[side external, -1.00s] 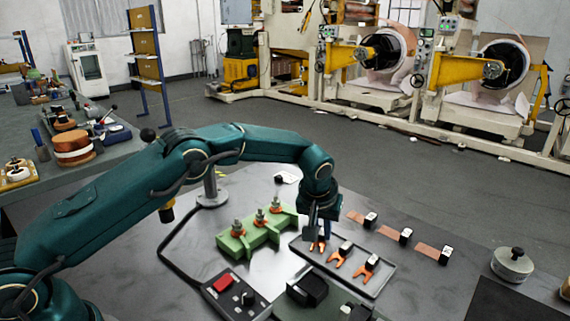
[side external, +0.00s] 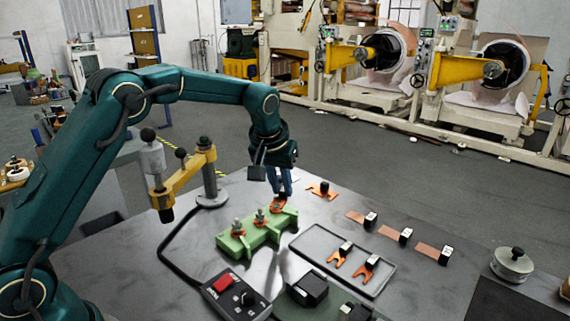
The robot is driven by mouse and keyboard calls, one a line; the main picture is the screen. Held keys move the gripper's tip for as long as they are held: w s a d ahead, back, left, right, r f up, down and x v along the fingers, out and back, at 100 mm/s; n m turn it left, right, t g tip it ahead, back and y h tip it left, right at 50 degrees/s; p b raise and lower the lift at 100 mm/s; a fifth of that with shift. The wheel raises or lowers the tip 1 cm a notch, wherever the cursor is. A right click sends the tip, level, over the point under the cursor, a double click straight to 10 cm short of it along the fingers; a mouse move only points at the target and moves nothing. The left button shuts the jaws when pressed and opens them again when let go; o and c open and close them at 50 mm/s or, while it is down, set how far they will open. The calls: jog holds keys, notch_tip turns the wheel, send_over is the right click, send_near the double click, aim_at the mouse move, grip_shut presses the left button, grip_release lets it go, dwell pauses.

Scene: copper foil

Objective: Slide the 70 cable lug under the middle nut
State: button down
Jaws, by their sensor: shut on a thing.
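The green block (side external: 262,237) carries three studs with nuts in a row. The left nut (side external: 238,228) and the middle nut (side external: 260,217) show clearly, each above an orange-copper part. My gripper (side external: 284,193) points down at the block's far right end, beyond the middle nut. It appears shut on a copper cable lug (side external: 278,203), mostly hidden and overlapping the third stud in the picture; I cannot tell whether they touch. Two forked lugs with black blocks, a left one (side external: 336,259) and a right one (side external: 364,271), lie in the tray (side external: 309,255). No size marking is readable.
Another copper piece with a black block (side external: 322,190) lies on the table behind the tray. Several copper strips with black blocks (side external: 398,237) lie right of the tray. A control box with a red button (side external: 223,282) and a yellow clamp-like arm (side external: 186,176) stand near the block.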

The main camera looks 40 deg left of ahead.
aim_at(273, 204)
jog(key=m+h, duration=0.1)
jog(key=m, duration=0.1)
jog(key=s+r+m+h, duration=0.1)
jog(key=m, duration=0.2)
jog(key=s+r+m+h, duration=0.1)
jog(key=m, duration=0.2)
jog(key=shift+s+a+r, duration=0.1)
jog(key=shift+s+a, duration=0.1)
jog(key=shift+a, duration=0.1)
jog(key=m+g+h, duration=0.1)
jog(key=m, duration=0.4)
jog(key=d+m+g+h, duration=0.1)
jog(key=m, duration=0.4)
jog(key=d+m+g+h, duration=0.1)
jog(key=m, duration=0.3)
jog(key=shift+s+d+r+m+g, duration=0.15)
jog(key=shift+s+r+m+g, duration=0.05)
jog(key=shift+s+m+g, duration=0.2)
jog(key=shift+w+a+f, duration=0.15)
jog(key=shift+a+f, duration=0.3)
jog(key=shift+a+f, duration=0.2)
jog(key=shift+f, duration=0.1)
